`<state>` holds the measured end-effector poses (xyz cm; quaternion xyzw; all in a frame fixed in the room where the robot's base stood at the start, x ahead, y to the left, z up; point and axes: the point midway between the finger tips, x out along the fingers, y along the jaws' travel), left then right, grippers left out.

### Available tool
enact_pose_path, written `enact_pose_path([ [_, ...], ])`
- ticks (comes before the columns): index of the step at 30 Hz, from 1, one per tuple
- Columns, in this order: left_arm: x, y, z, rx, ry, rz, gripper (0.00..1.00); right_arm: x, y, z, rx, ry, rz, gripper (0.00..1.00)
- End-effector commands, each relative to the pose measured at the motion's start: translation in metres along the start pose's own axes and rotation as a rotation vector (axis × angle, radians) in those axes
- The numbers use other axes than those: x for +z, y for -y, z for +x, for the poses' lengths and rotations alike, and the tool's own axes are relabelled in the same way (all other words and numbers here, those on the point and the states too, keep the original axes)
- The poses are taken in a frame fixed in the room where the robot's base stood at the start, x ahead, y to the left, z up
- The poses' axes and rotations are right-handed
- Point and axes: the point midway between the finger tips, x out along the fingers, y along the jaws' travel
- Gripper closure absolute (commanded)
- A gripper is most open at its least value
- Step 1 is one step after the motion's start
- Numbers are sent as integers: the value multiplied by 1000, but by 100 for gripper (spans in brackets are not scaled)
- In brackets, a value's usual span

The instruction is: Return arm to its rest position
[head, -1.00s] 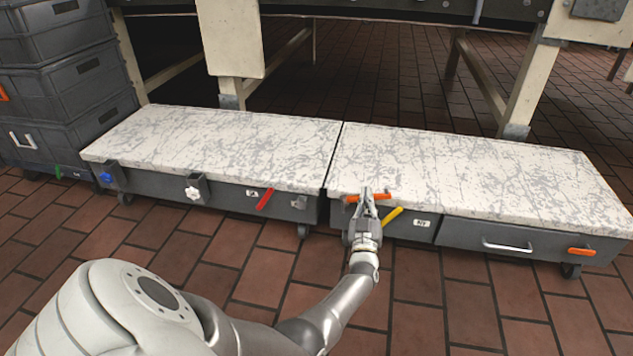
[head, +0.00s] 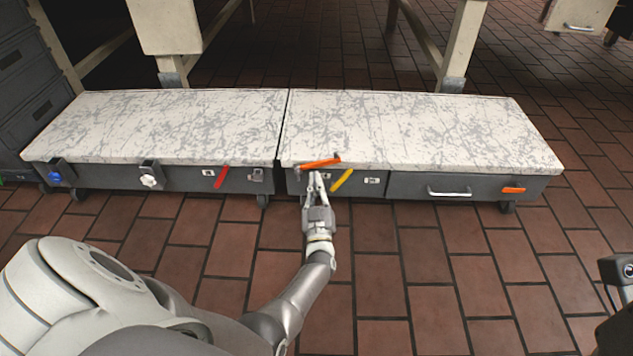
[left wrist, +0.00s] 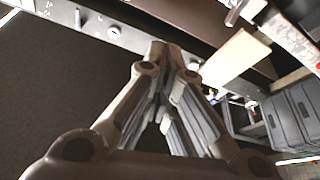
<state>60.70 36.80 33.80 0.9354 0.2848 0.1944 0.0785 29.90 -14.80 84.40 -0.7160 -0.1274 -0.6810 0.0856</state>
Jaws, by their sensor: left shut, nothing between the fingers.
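My left gripper (head: 316,178) is low in front of the grey unit, its fingers closed together with nothing between them. In the left wrist view its fingers (left wrist: 163,55) converge to a closed tip. An orange handle (head: 320,162) is just above the fingertips at the front edge of the right marbled top; I cannot tell whether they touch. My left arm (head: 290,305) reaches forward from the lower left. A dark part of my own body seems to show at the right edge; no right gripper can be made out.
Two low units with marbled tops (head: 160,120) (head: 430,130) stand side by side. Their fronts carry a red handle (head: 221,177), a yellow handle (head: 342,180) and a drawer pull (head: 450,192). Grey crates (head: 40,105) stand at the left. The brick floor in front is clear.

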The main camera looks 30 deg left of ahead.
Motion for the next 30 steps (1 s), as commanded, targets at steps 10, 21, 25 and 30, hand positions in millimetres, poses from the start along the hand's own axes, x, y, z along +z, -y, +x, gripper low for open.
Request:
enact_pose_path([
  [10, -4, -1, -7, 7, -10, 0, 100, 0, 0, -2, 3, 9, 1, 29],
  [21, -152, -63, -6, 269, -296, -51, 100, 0, -1, -6, 19, 51, 7, 29],
  [25, -222, -96, -27, 389, -410, -101, 100, -1, -1, -8, 27, 69, 9, 29],
  [30, -318, -133, -73, 535, -549, -192, 100, -2, -2, -12, 36, 92, 12, 29],
])
